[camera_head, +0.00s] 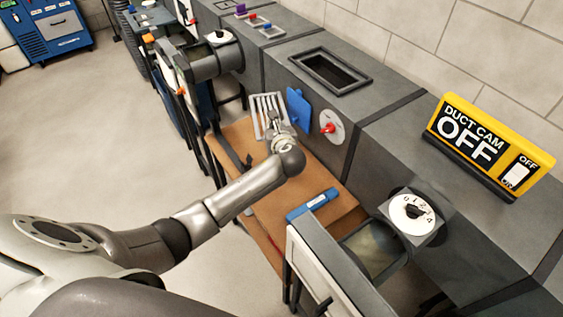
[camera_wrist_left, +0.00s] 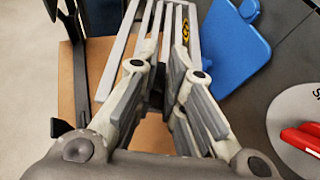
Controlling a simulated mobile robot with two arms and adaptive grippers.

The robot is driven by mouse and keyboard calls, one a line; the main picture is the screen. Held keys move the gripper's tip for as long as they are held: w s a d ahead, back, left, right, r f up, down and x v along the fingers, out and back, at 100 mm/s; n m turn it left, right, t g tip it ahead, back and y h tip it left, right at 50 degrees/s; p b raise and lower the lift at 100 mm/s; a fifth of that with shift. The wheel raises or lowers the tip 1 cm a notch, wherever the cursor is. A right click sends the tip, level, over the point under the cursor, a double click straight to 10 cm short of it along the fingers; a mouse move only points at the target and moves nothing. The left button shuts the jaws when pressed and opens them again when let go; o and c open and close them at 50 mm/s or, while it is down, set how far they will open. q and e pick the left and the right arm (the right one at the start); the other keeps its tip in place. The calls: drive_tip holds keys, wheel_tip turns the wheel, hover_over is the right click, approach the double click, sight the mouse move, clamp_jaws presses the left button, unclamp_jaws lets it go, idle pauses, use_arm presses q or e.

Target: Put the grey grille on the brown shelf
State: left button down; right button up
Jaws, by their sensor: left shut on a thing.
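The grey grille (camera_head: 268,108) is a light slatted frame at the far end of the brown shelf (camera_head: 318,180). My left gripper (camera_head: 277,133) is shut on the grille's near end. In the left wrist view, the grille's bars (camera_wrist_left: 146,22) extend away from the left gripper (camera_wrist_left: 162,85), with the brown shelf (camera_wrist_left: 68,85) behind and below. I cannot tell whether the grille touches the shelf. My wrist and forearm hide part of the shelf. My right gripper is not in view.
A blue panel (camera_head: 298,109) and a red-handled dial (camera_head: 329,127) are on the duct side beside the grille. A blue tool (camera_head: 312,205) lies on the shelf's near part. An open hatch door (camera_head: 330,270) stands at the near end. The shelf's middle has bare room.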

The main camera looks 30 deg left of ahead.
use_arm(q)
drive_tip(key=f, duration=0.3)
drive_tip(key=f+b, duration=0.1)
drive_tip(key=f, duration=0.6)
drive_tip(key=shift+a, duration=0.25)
drive_tip(key=shift+f, duration=0.55)
wheel_tip(320, 180, down, 3)
drive_tip(key=shift+f+b, duration=0.2)
drive_tip(key=shift+b, duration=0.5)
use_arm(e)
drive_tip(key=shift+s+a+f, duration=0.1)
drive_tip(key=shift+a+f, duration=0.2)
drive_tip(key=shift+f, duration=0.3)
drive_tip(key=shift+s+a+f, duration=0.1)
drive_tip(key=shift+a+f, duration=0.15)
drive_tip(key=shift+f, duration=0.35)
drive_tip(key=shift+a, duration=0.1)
use_arm(q)
drive_tip(key=shift+s+f, duration=0.1)
drive_tip(key=shift+f, duration=0.05)
drive_tip(key=c, duration=1.5)
unclamp_jaws()
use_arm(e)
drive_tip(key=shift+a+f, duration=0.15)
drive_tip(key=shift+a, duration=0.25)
